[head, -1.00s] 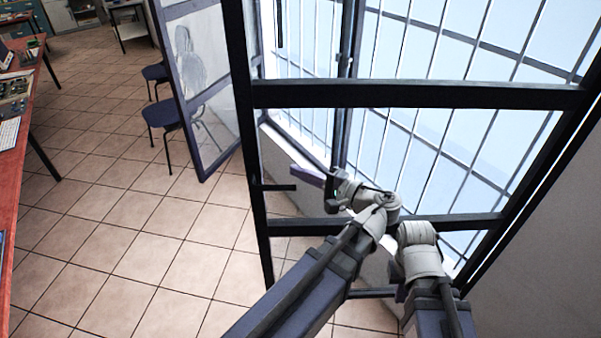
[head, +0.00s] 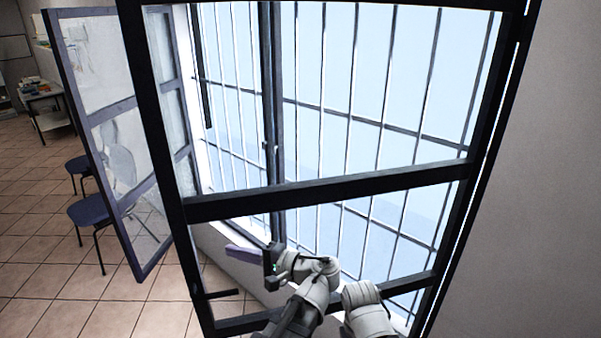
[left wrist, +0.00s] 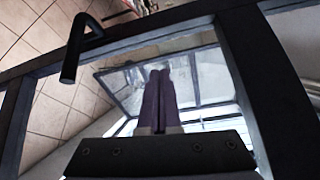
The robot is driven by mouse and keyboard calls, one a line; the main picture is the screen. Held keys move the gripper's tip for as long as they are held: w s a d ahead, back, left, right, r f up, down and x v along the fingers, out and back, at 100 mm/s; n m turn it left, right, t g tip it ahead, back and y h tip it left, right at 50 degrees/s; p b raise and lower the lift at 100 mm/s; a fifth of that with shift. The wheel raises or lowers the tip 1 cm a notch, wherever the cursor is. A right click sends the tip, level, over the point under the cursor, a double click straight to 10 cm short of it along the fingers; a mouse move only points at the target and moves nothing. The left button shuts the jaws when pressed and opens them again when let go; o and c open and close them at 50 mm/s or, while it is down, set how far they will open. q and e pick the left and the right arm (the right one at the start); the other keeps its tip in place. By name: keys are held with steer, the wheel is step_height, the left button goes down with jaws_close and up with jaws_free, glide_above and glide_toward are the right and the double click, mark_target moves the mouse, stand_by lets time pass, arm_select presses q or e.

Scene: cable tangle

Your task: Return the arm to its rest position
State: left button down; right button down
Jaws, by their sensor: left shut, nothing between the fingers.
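My left gripper (head: 228,248) shows low in the middle of the head view, beside the lower part of a dark-framed window. Its slim purple fingers point left and are shut with nothing between them. The same gripper (left wrist: 161,73) shows in the left wrist view, its fingers together and the dark window frame close around them. I cannot tell how far the gripper is from the frame. Part of my other arm shows at the bottom of the head view, but my right gripper is out of view. No cable shows.
A dark window frame (head: 330,190) crosses the view close to my arm; its handle (left wrist: 75,48) shows in the wrist view. Another glazed panel (head: 113,140) stands open at left. Two blue chairs (head: 88,210) stand beyond. Tiled floor (head: 40,255) is clear at lower left.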

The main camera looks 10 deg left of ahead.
arm_select(q)
steer(key=s+d+f+g+h+b, duration=0.1)
steer(key=s+d+f+h+b, duration=0.15)
steer(key=f, duration=0.45)
steer(key=s+d+f+h+b, duration=0.1)
steer(key=d+f+h, duration=0.25)
steer(key=f, duration=0.35)
steer(key=s+d+f+g+h+b, duration=0.1)
steer(key=d+f+h+b, duration=0.15)
steer(key=f, duration=0.45)
steer(key=s+d+f+h+b, duration=0.1)
steer(key=s+d+f+h, duration=0.1)
steer(key=d+f+h, duration=0.1)
steer(key=s+d+f+g+h+b, duration=0.1)
steer(key=s+d+f+h, duration=0.2)
steer(key=d, duration=0.4)
step_height(320, 180, down, 2)
steer(key=shift+s+d+f+n+h+b, duration=0.1)
steer(key=shift+s+d+n+h+b, duration=0.25)
steer(key=shift+h, duration=0.2)
